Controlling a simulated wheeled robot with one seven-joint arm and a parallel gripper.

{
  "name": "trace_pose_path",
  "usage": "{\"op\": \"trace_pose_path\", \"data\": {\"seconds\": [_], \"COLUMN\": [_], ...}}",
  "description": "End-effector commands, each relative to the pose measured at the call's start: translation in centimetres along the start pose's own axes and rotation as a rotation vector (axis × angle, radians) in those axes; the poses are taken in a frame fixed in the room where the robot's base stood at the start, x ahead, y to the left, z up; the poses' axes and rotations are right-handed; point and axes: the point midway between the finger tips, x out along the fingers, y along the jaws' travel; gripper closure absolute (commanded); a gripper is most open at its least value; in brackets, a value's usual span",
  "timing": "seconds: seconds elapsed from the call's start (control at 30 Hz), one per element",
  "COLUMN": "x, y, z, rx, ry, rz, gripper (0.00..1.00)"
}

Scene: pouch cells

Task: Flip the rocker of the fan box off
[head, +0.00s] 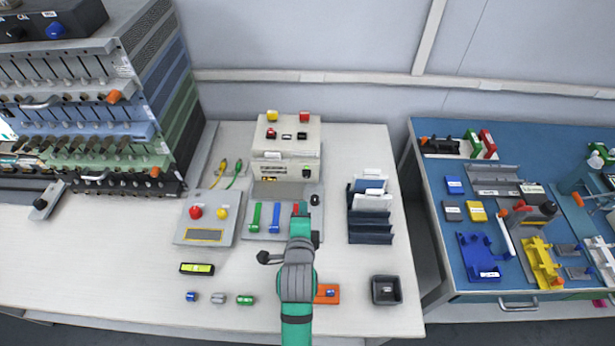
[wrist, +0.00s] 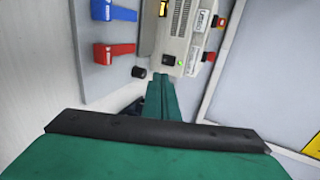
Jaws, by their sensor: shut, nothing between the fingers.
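A beige box (head: 262,150) with vent slots and an amber display stands at the back middle of the table; I take it for the fan box. It also shows in the wrist view (wrist: 181,35). A small black rocker with a bright green-yellow mark (wrist: 168,60) is on its front face; its tilt is too small to tell. My gripper (head: 300,210) is shut and empty, in front of the box above the lever panel. In the wrist view its teal fingertips (wrist: 160,80) appear just below the rocker; I cannot tell whether they touch it.
The grey lever panel (head: 258,190) holds green, blue and red levers and a black knob (wrist: 138,72). Small parts lie in front.

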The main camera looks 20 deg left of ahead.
Motion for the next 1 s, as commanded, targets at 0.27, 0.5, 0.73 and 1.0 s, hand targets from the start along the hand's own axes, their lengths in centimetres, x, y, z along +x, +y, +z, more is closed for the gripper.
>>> {"op": "trace_pose_path", "data": {"seconds": [0.27, 0.5, 0.73, 1.0], "x": [0.2, 3.1, 7.4, 11.8], "y": [0.0, -0.1, 0.0, -0.6], "z": [-0.1, -0.1, -0.1, 0.1], "rx": [0.000, 0.000, 0.000, -0.001], "ry": [0.001, 0.001, 0.001, -0.001], "rz": [0.000, -0.001, 0.001, -0.001], "gripper": [1.00, 1.00, 1.00, 1.00]}}
